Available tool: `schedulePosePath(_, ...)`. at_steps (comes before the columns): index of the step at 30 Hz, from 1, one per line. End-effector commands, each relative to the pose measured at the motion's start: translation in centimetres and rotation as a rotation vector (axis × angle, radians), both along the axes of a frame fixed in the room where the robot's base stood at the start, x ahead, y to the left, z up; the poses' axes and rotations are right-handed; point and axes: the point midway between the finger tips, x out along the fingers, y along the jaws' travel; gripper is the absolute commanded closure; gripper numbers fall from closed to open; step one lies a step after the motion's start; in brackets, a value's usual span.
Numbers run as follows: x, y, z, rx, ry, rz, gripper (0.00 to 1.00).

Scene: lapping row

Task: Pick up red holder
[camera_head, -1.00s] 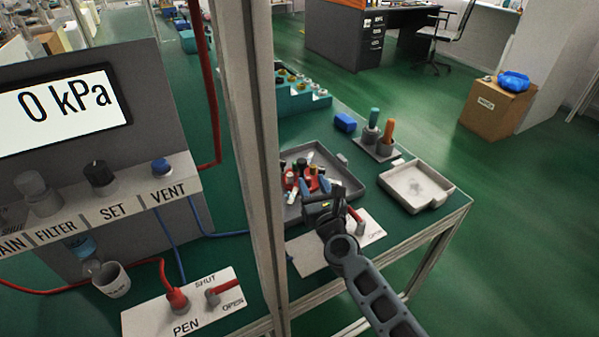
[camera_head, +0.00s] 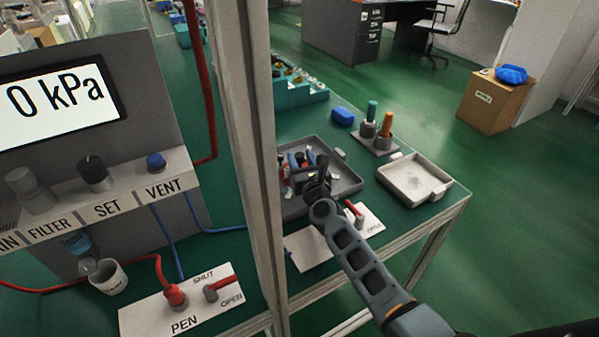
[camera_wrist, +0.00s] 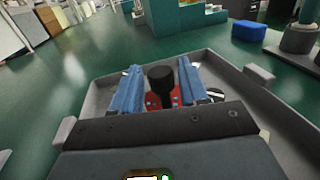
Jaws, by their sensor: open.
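The red holder (camera_wrist: 153,101) lies in the grey tray (camera_wrist: 95,100), low between my fingers in the wrist view. A black cylinder (camera_wrist: 160,82) stands up in front of it and hides its middle; I cannot tell whether it is part of the holder. My gripper (camera_wrist: 160,68) is open, with one blue finger on each side of the red part. In the head view my gripper (camera_head: 301,160) is low over the tray (camera_head: 346,182), and the arm hides part of the contents. Contact between fingers and holder cannot be told.
Several small parts lie in the tray around my fingers. A pale tray (camera_head: 437,192) stands to the right. A blue block (camera_head: 343,116) and a stand with tools (camera_head: 386,127) are behind. A valve plate (camera_head: 305,249) lies in front. A metal post (camera_head: 252,150) rises at left.

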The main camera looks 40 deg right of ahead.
Motion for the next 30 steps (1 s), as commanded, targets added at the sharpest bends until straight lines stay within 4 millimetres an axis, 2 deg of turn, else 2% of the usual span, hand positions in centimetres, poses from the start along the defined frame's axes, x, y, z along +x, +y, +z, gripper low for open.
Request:
schedulePosePath(2,-0.02,0.01,0.02,0.0,0.0,0.0,0.56)
schedulePosePath(16,-0.03,0.01,0.04,0.0,-0.001,0.0,1.0)
schedulePosePath(30,0.01,-0.02,0.21,-0.001,-0.003,-0.001,1.0)
